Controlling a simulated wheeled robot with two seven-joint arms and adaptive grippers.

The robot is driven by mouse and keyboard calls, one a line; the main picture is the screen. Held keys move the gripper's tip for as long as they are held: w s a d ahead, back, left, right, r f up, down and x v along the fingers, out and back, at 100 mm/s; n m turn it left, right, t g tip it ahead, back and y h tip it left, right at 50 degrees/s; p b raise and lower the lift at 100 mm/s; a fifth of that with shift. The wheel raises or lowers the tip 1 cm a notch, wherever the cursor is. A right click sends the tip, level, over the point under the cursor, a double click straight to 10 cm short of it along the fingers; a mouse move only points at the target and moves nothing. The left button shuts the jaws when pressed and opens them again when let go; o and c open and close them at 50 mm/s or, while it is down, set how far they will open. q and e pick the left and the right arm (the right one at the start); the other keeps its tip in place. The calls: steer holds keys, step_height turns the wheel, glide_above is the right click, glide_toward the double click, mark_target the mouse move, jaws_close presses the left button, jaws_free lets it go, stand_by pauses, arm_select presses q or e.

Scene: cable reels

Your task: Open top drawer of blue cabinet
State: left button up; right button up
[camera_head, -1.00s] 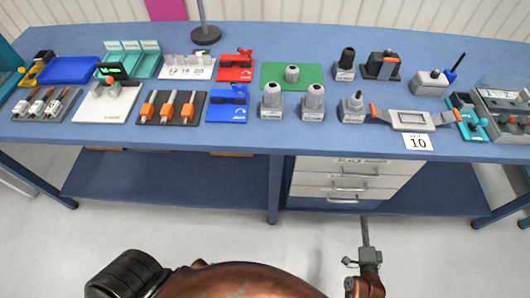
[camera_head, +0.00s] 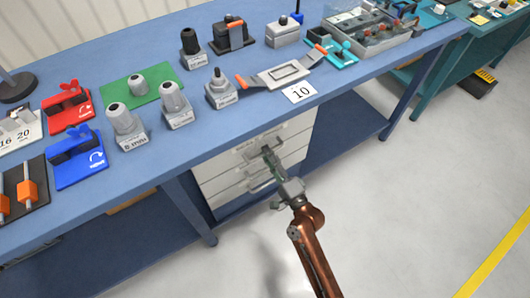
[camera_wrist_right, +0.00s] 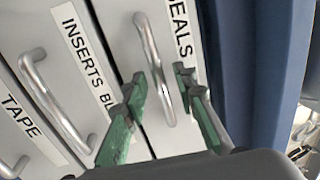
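The cabinet is a block of pale grey drawers (camera_head: 225,182) in a blue frame under the blue workbench. In the right wrist view, the drawer nearest the bench has a label (camera_wrist_right: 181,30) reading "EALS", its start cut off. Its silver bar handle (camera_wrist_right: 150,52) passes between the green fingers of my right gripper (camera_wrist_right: 160,108). The fingers are open on either side of the handle; contact is not clear. In the head view, my right gripper (camera_head: 270,160) is at the upper drawer fronts and hides part of them. The drawers look shut. My left gripper is out of view.
Lower drawers show an "INSERTS BL" label (camera_wrist_right: 85,40) and a "TAPE" label (camera_wrist_right: 18,118), each with a bar handle. The blue workbench (camera_head: 200,155) above carries several devices. A bench leg (camera_head: 190,205) stands left of the drawers.

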steer(key=shift+w+a, duration=0.3)
steer(key=shift+w, duration=0.15)
steer(key=shift+c, duration=0.2)
jaws_close()
